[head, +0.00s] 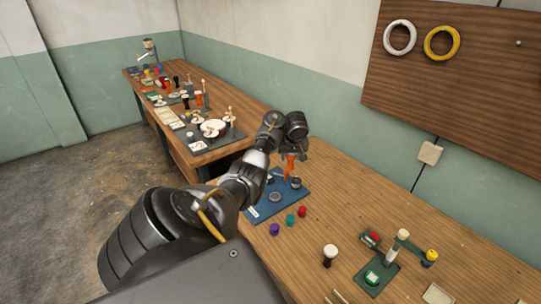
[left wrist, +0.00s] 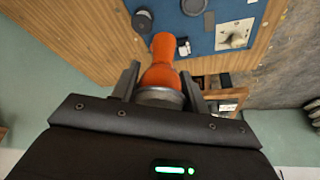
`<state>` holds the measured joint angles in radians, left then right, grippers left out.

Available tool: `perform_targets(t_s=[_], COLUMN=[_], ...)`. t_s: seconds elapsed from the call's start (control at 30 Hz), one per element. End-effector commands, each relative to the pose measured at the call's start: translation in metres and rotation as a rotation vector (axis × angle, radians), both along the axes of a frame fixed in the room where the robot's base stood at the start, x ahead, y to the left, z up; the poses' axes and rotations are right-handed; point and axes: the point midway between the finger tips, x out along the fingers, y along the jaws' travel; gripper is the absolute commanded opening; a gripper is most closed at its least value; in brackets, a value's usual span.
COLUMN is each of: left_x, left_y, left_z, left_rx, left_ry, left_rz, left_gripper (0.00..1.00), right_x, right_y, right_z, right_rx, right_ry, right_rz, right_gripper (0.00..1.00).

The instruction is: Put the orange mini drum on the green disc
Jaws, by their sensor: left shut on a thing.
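The orange mini drum (head: 290,167) is held by my left gripper (head: 290,154) over the blue board (head: 260,210). In the left wrist view the drum (left wrist: 166,58) sits between the two fingers of the gripper (left wrist: 163,90), its pale rim toward the palm and its narrower orange end pointing away. I cannot tell from the head view how high it is above the board. My right gripper is not in view.
Grey round pieces (head: 274,197) stand on the blue board. Purple, teal and red small pieces (head: 303,211) lie in front of it. A black-and-white drum (head: 330,252) and a post with a cream cylinder (head: 398,240) stand toward the right.

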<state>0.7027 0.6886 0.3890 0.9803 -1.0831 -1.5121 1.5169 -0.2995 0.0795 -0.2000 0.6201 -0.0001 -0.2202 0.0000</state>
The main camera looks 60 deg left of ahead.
Motion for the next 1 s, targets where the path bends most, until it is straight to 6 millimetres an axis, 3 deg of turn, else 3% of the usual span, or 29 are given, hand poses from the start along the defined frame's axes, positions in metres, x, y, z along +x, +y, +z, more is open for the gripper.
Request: perform_targets(t_s=[0.1,0.23,0.4,0.57,0.77,1.0], left_x=[0.019,0.025,0.014,-0.003,-0.008,0.009], left_y=[-0.029,-0.064,-0.128,-0.198,-0.282,-0.369], left_z=[-0.006,-0.019,-0.044,-0.053,-0.036,0.011], left_rx=[0.007,0.011,0.011,0.008,0.010,0.011], left_ry=[0.007,0.010,0.010,0.004,-0.007,-0.007], left_rz=[-0.147,-0.278,-0.457,-0.618,-0.830,-1.137], left_gripper=[0.22,0.22,0.22,0.22,0.22,0.22], right_x=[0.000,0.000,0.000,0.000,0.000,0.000], right_y=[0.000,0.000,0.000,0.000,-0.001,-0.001], right_z=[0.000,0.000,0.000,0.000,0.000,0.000], right_rx=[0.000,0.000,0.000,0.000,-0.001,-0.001], right_ry=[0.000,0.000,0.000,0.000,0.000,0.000], right_rz=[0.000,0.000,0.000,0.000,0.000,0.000], right_gripper=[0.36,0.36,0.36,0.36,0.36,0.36])
